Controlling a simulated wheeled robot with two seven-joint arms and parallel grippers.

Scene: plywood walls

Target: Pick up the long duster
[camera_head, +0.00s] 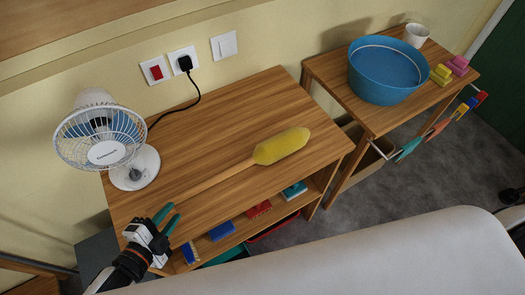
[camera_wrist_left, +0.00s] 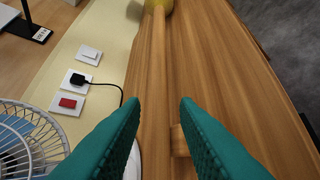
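The long duster has a yellow fluffy head (camera_head: 282,146) and a thin wooden handle (camera_head: 215,179). It lies across the top of the near wooden table, with the handle pointing toward my left gripper. My left gripper (camera_head: 172,212) is at the table's front left corner, near the handle's end. In the left wrist view its two teal fingers (camera_wrist_left: 160,105) are spread apart with nothing gripped. The handle (camera_wrist_left: 157,60) runs down toward the gap between them, and the duster head shows at the top edge. Whether the fingers straddle the handle is unclear. My right gripper is not in view.
A white and blue fan (camera_head: 104,145) stands at the table's left, its cord running to a wall socket (camera_head: 184,62). Colored items lie on the shelf below. A second table to the right holds a blue basin (camera_head: 385,75), a white cup (camera_head: 416,36) and sponges (camera_head: 441,75).

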